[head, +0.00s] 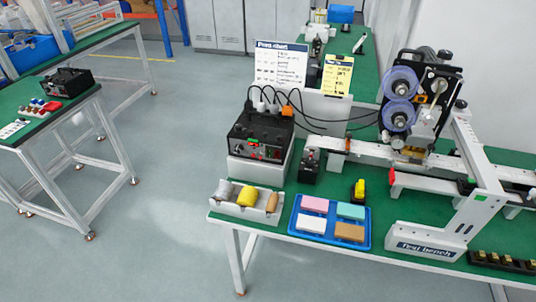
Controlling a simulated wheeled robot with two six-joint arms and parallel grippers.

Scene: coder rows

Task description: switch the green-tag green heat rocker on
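A second black box (68,82) stands on the left table and also has small controls that cannot be read. Neither of my grippers is in view.
A coder with purple reels (400,98) stands over a white rail at the right. A tray with rolls (213,204) and a blue tray of coloured blocks (297,225) sit in front. The floor between the tables is clear.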

